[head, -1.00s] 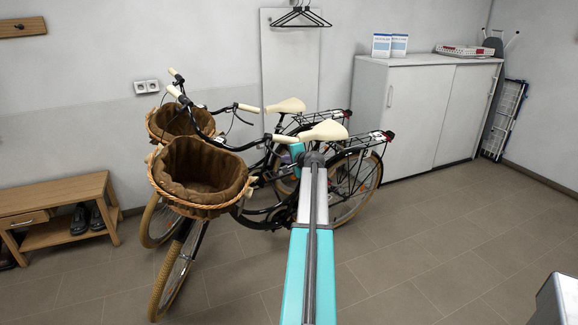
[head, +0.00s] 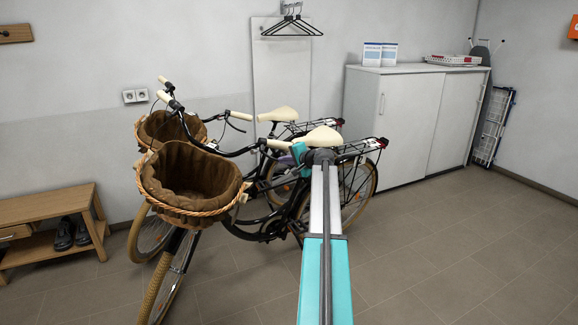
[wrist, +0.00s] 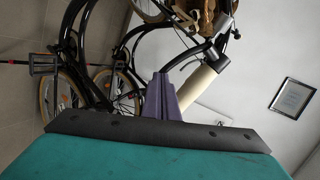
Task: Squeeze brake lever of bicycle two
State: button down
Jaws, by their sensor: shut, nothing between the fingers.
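Two black bicycles with cream saddles and grips stand side by side; I cannot tell which one is bicycle two. The nearer bicycle (head: 238,221) has a brown lined basket (head: 190,182) and a cream grip (head: 278,145). The farther bicycle's grip (head: 240,116) is behind it. My gripper (head: 297,150) is beside the nearer bicycle's grip in the head view, partly hidden by my arm. In the wrist view, its purple fingers (wrist: 162,78) are together and empty, just left of a cream grip (wrist: 198,90). I cannot make out a brake lever clearly there.
A white cabinet (head: 395,125) stands behind right, with a drying rack (head: 494,125) beside it. A wooden bench (head: 50,238) with shoes is at the left. Hangers (head: 291,25) hang on the back wall. The tiled floor (head: 460,255) at the right is clear.

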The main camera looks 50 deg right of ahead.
jog(key=shift+w+d+r, duration=0.1)
jog(key=shift+w+d, duration=0.05)
jog(key=shift+d, duration=0.25)
jog(key=shift+a, duration=0.2)
jog(key=shift+a, duration=0.8)
jog(key=f+v, duration=0.1)
jog(key=v, duration=1.3)
jog(key=shift+a, duration=0.3)
jog(key=shift+f, duration=0.15)
